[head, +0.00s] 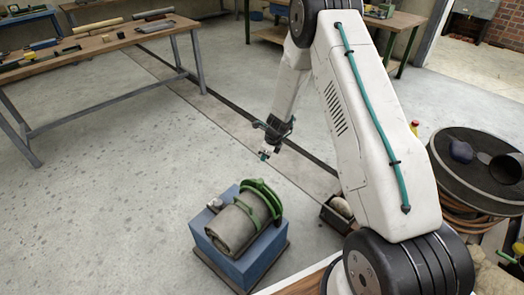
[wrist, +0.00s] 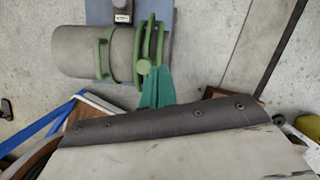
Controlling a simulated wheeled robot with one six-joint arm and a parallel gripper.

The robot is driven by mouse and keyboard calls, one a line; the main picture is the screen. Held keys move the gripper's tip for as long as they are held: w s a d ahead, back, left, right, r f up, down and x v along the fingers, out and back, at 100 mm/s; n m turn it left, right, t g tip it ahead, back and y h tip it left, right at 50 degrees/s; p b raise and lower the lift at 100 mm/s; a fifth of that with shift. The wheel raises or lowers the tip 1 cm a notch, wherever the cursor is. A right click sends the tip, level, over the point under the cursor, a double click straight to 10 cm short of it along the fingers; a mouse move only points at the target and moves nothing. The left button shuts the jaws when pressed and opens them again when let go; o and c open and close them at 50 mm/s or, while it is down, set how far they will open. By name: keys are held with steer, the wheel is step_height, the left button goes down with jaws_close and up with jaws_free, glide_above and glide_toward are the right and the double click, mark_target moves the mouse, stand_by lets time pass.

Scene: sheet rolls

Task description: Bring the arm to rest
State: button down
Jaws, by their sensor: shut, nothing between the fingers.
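My arm reaches out over the floor in the head view, and my gripper (head: 265,154) hangs at its end, above and behind the blue block. In the wrist view my gripper's teal fingers (wrist: 155,82) are together with nothing between them. A grey roll (head: 232,228) with green bands (head: 262,197) lies on top of a blue block (head: 238,265). The same roll (wrist: 75,52) shows in the wrist view, with its green bands (wrist: 150,45) close by the fingertips in the picture. I cannot tell the height gap between them.
A wooden workbench (head: 100,42) with several rolls and tools stands at the left. Another bench (head: 395,20) stands at the back. A round dark-topped stand (head: 465,180) is at the right. A small dark crate (head: 334,218) sits beside my arm. The floor left of the block is clear.

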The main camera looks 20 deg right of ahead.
steer(key=shift+w+a+r, duration=0.15)
steer(key=shift+w+r, duration=0.25)
steer(key=shift+r, duration=0.15)
steer(key=shift+w+a+r, duration=0.15)
steer(key=shift+w+r, duration=0.2)
steer(key=shift+r, duration=0.2)
steer(key=s+a+n+g+y, duration=0.1)
steer(key=s+a+n+g, duration=0.15)
steer(key=s+n, duration=0.35)
steer(key=s+a+r+n+g, duration=0.1)
steer(key=s+a+r+n, duration=0.1)
steer(key=s+r+n, duration=0.6)
steer(key=s+a+r+n+g, duration=0.1)
steer(key=s+a+r+n, duration=0.3)
steer(key=r, duration=0.7)
steer(key=s+d+r+n+t+h, duration=0.1)
steer(key=s+r+n, duration=0.3)
steer(key=s+r, duration=0.6)
steer(key=s+d+r+n+t+h, duration=0.1)
steer(key=s+r+n, duration=0.4)
steer(key=s+r, duration=0.6)
steer(key=s+t+h, duration=0.1)
steer(key=s, duration=0.3)
steer(key=shift+s+r, duration=0.15)
steer(key=shift+s, duration=0.25)
steer(key=shift+d, duration=0.1)
